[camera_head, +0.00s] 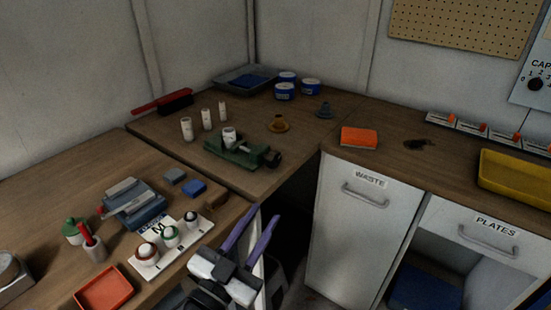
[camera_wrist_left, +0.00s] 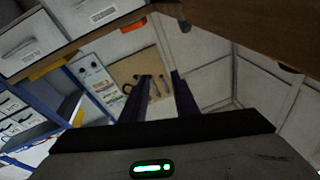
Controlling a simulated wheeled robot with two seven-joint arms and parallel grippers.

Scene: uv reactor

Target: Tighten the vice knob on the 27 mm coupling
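The green vice (camera_head: 232,151) stands on the wooden bench near the corner. A white coupling (camera_head: 229,136) sits upright in it, apparently between the jaws. I cannot read its size. The black vice knob (camera_head: 272,158) is at the vice's right end. My right gripper is not in view.
The bench edge (camera_head: 255,198) lies between my left gripper and the vice. A white rack (camera_head: 188,243) with bottles is left of my gripper. The waste cabinet (camera_head: 350,230) stands right, beyond a dark gap.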

